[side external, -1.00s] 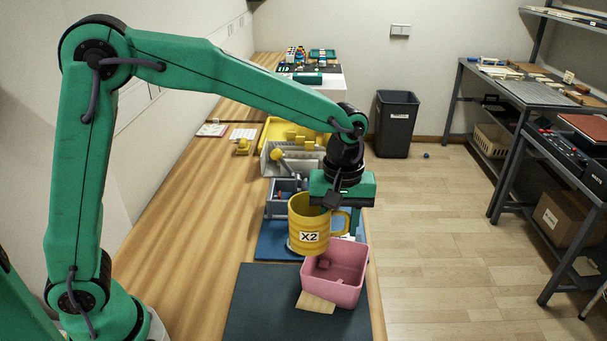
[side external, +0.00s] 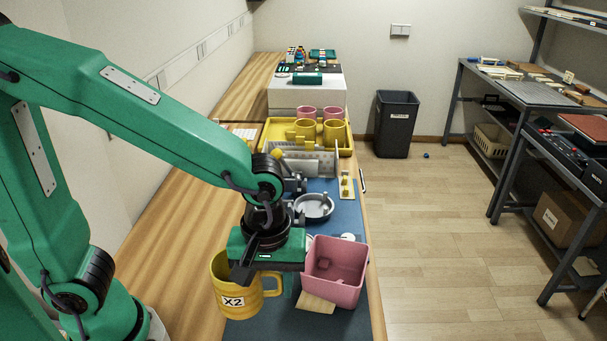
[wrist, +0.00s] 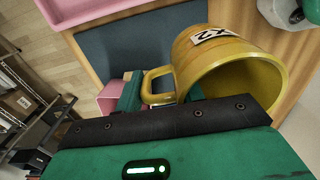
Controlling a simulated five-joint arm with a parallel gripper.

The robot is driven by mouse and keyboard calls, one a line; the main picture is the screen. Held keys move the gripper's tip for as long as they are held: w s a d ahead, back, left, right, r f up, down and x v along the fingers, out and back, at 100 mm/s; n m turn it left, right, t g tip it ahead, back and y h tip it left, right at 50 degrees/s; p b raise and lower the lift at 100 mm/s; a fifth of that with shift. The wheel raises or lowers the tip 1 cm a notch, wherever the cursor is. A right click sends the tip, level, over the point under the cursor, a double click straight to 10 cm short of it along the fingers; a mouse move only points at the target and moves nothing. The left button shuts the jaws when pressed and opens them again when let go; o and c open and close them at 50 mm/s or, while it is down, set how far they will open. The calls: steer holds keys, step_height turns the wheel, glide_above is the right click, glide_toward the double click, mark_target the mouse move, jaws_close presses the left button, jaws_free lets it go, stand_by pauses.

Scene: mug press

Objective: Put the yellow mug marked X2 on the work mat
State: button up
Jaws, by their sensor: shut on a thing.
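The yellow mug marked X2 (side external: 226,280) is upright in my gripper (side external: 278,280), which is shut on its handle. In the wrist view the mug (wrist: 232,68) shows its open rim, and its handle lies between the fingers of my gripper (wrist: 160,88). The dark work mat (side external: 290,326) lies on the bench below, at the near end; it also shows in the wrist view (wrist: 118,48). The mug is over the mat's left part; I cannot tell whether its base touches. My gripper body hides part of its rim.
A pink bin (side external: 348,292) stands close to the right of my gripper, with a tan piece (side external: 315,304) by its front. Bare bench is at left.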

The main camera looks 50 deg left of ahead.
steer(key=w+a+f, duration=0.4)
steer(key=w+a, duration=0.1)
steer(key=w+a+f, duration=0.3)
steer(key=shift+w+a, duration=0.15)
stand_by(0.4)
steer(key=shift+f, duration=0.15)
steer(key=shift+f, duration=1.85)
steer(key=shift+f, duration=0.2)
steer(key=o, duration=0.9)
steer(key=shift+r, duration=0.2)
steer(key=shift+r, duration=6)
